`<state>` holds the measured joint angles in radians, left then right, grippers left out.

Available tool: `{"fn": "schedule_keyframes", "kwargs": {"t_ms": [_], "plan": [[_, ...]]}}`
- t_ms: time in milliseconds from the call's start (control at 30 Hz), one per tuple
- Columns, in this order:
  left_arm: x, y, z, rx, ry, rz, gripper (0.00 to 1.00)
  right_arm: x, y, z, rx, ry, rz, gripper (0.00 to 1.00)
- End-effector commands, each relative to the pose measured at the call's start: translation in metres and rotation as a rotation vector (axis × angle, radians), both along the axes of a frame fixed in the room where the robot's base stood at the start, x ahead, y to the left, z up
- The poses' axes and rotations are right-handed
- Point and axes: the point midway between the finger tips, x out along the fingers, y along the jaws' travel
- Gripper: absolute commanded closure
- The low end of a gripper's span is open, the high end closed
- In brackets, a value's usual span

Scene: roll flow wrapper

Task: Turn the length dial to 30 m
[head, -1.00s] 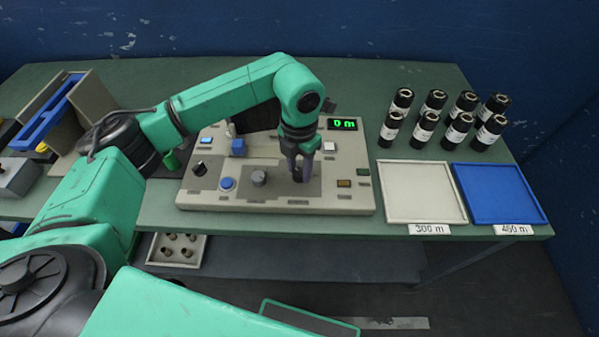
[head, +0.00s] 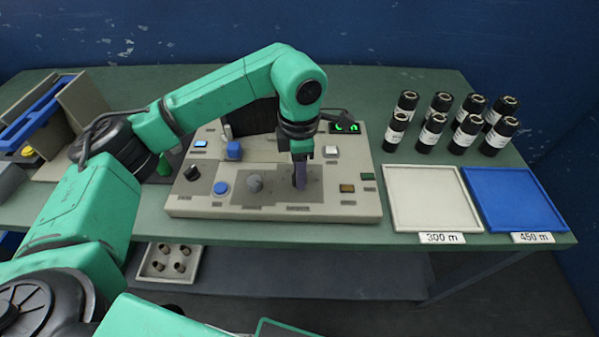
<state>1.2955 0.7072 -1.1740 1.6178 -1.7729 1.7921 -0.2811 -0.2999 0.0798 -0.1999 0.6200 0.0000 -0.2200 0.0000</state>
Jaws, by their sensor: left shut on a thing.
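The grey control panel (head: 330,207) lies on the green table. My left gripper (head: 300,183) points straight down at its right half, with the fingers shut on the length dial, which the fingers almost wholly hide. A separate grey knob (head: 255,184) stands just left of the fingers, untouched. The green display (head: 346,128) at the back right of the panel is partly covered by my wrist, so its reading is not clear. My right gripper is not in view.
A blue button (head: 221,188), a black knob (head: 192,173) and a white button (head: 331,151) are close by on the panel. To the right are a white tray (head: 391,205), a blue tray (head: 560,222) and several black rolls (head: 432,132).

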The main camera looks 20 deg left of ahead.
Motion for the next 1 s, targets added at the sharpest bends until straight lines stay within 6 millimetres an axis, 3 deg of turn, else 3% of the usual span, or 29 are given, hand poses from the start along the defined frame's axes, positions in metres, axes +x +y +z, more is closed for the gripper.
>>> {"fn": "schedule_keyframes", "kwargs": {"t_ms": [500,533,600,1000], "plan": [[0.0018,0.0001,0.0031,-0.002,-0.007,-0.017,1.00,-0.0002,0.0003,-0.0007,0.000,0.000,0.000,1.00],[0.0018,0.0001,0.0031,-0.003,-0.008,-0.017,0.48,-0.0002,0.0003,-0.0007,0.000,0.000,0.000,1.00],[0.0016,0.0001,0.0027,-0.002,-0.007,-0.017,0.29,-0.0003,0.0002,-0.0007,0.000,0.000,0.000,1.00],[0.0011,0.0000,0.0082,-0.001,-0.004,-0.018,0.29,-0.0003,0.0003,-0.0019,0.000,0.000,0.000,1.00]]}}
